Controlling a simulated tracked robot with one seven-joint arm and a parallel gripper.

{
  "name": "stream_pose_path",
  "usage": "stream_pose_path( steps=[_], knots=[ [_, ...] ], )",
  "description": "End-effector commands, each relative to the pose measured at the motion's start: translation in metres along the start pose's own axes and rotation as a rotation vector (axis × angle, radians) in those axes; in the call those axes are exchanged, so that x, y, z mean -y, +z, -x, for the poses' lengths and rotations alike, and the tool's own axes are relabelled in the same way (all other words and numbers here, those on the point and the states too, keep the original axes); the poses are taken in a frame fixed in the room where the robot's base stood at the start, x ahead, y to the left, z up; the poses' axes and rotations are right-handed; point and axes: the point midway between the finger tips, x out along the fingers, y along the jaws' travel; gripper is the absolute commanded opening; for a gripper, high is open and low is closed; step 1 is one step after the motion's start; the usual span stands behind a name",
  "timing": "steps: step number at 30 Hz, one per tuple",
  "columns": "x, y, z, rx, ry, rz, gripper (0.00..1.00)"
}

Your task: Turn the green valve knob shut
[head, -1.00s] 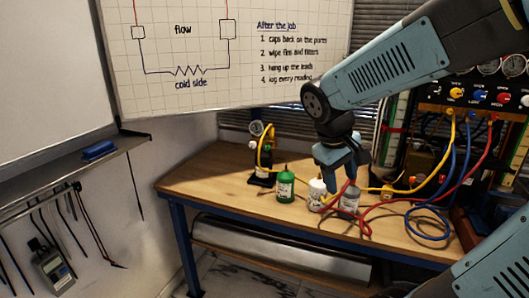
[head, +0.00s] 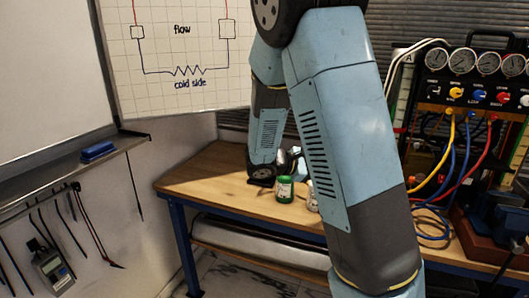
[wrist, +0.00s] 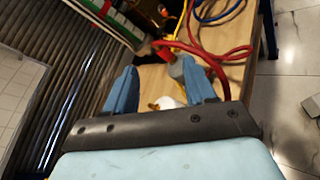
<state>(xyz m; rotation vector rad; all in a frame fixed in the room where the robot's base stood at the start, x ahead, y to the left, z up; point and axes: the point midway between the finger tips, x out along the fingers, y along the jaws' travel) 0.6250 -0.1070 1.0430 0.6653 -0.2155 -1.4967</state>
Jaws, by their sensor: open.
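I cannot make out a green valve knob in either view. The gauge manifold (head: 470,92) at the right of the head view shows yellow (head: 456,93), blue (head: 478,95) and red (head: 502,97) knobs. My gripper (wrist: 160,88) is open in the wrist view, its two blue fingers apart. A white bottle top (wrist: 166,102) and a red hose (wrist: 205,52) show beyond and between the fingers; I see no contact. In the head view my arm hides most of the gripper, low over the bench behind the green bottle.
A green bottle (head: 284,189) stands on the wooden bench (head: 200,178), with a white bottle (head: 312,196) partly hidden by my arm. Yellow, blue and red hoses (head: 437,222) hang from the manifold onto the bench's right side. The bench's left end is clear.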

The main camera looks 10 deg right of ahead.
Motion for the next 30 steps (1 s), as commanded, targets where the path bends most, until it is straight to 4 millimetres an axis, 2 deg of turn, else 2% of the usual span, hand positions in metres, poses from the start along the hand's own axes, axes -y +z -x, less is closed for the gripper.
stream_pose_path(
  steps=[1, 8, 15, 24, 30],
  knots=[
    [-0.006, -0.012, 0.003, 0.026, 0.051, 0.041, 0.55],
    [-0.037, -0.058, 0.018, 0.143, 0.303, 0.204, 0.55],
    [-0.061, -0.116, 0.049, 0.252, 0.59, 0.366, 0.55],
    [-0.072, -0.193, 0.1, 0.36, 0.946, 0.542, 0.55],
    [-0.07, -0.221, 0.12, 0.394, 1.077, 0.6, 0.55]
  ],
)
